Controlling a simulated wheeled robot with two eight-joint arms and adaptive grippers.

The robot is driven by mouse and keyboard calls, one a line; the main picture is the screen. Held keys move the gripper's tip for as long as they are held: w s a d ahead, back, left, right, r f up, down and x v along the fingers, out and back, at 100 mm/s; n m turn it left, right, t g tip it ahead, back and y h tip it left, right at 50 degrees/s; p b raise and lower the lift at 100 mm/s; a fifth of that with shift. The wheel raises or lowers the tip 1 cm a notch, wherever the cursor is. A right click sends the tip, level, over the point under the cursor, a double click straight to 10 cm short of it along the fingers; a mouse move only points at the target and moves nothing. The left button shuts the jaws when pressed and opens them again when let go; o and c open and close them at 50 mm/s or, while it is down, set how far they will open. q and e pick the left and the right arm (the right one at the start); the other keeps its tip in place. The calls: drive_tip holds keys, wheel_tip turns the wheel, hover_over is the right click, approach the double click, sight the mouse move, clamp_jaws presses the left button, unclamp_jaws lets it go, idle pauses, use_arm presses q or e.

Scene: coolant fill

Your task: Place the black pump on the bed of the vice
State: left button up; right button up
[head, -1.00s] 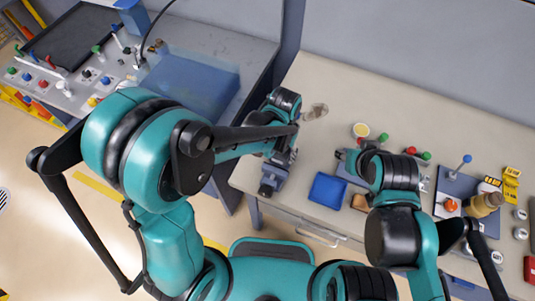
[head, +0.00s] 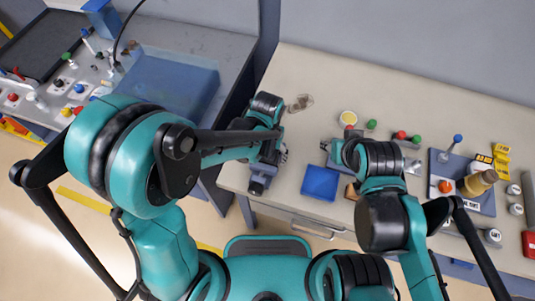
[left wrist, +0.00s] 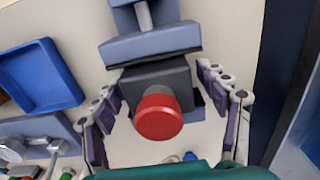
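The black pump (left wrist: 155,78) is a dark block with a round red cap, seen from above in the left wrist view. It sits at the blue-grey vice (left wrist: 150,45), against or just beside a jaw; its contact with the bed is hidden. In the head view the vice (head: 261,177) stands at the table's left front edge, and my wrist hides the pump. My left gripper (left wrist: 160,75) is open, its fingers on both sides of the pump with small gaps visible. My right gripper (head: 334,149) is over the table, its fingers mostly hidden by the wrist.
A blue tray (head: 320,183) lies right of the vice. A fixture with red and green knobs lies under my right wrist. The table's back area (head: 400,90) is clear.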

use_arm(q)
drive_tip(key=shift+r, duration=0.25)
wheel_tip(320, 180, up, 12)
drive_tip(key=p, duration=0.3)
drive_tip(key=shift+p, duration=0.4)
drive_tip(key=s+a+r+n+t, duration=0.1)
drive_tip(key=s+a+r+t, duration=0.1)
drive_tip(key=a, duration=0.7)
drive_tip(key=s+a+r+n+t, duration=0.2)
drive_tip(key=a+r+t, duration=0.3)
drive_tip(key=a, duration=0.3)
drive_tip(key=shift+s+a+n, duration=0.3)
drive_tip(key=shift+s+a, duration=0.1)
drive_tip(key=shift+s, duration=0.2)
wheel_tip(320, 180, down, 8)
drive_tip(key=b, duration=0.8)
drive_tip(key=shift+f+b, duration=0.25)
drive_tip(key=shift+b, duration=0.05)
